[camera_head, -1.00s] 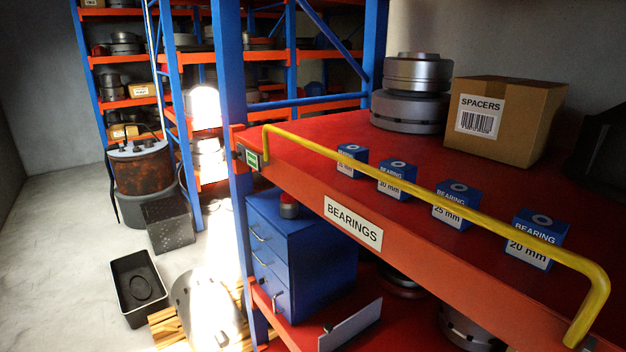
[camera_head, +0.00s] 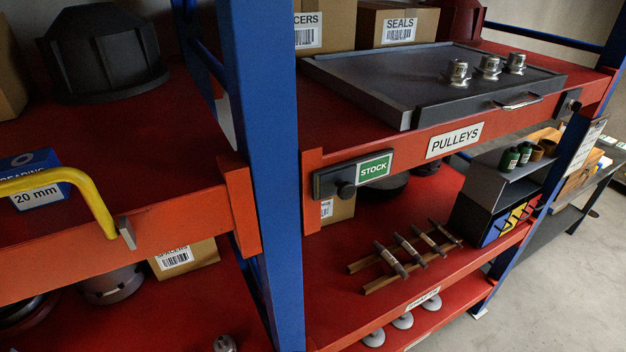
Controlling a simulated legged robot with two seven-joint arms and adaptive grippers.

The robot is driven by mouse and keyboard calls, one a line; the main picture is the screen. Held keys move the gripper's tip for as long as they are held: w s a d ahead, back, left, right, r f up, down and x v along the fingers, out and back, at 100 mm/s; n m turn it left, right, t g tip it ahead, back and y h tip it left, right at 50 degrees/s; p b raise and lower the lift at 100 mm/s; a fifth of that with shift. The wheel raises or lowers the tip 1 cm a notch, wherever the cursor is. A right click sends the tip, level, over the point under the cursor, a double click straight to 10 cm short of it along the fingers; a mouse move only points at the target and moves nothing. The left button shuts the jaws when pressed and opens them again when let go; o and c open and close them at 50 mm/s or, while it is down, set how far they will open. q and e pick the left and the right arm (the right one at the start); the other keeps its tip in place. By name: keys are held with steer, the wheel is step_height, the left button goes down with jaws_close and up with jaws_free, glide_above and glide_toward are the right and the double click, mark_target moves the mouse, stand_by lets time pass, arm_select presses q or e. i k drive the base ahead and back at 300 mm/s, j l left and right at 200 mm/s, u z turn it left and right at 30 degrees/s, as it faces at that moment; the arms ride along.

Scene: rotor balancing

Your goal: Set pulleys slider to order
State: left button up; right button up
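The slider (camera_head: 326,186) is a dark block with a round black knob on the front edge of the shelf, left of the PULLEYS label (camera_head: 455,141). A green plate reading STOCK (camera_head: 375,168) shows at its right end. The word ORDER is not visible. Three small silver pulleys (camera_head: 458,73) stand on a grey tray (camera_head: 370,88) on that shelf, toward its right side. Neither of my grippers is in view.
A blue upright (camera_head: 262,130) stands between this rack and the bearings shelf at left, where a yellow rail (camera_head: 75,178) sticks out. Shafts on wooden rails (camera_head: 405,285) lie below the pulleys shelf. The SEALS box (camera_head: 398,24) sits behind the tray. Floor is clear at lower right.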

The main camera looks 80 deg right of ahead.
mark_target(342, 183)
steer(key=z, duration=2.9)
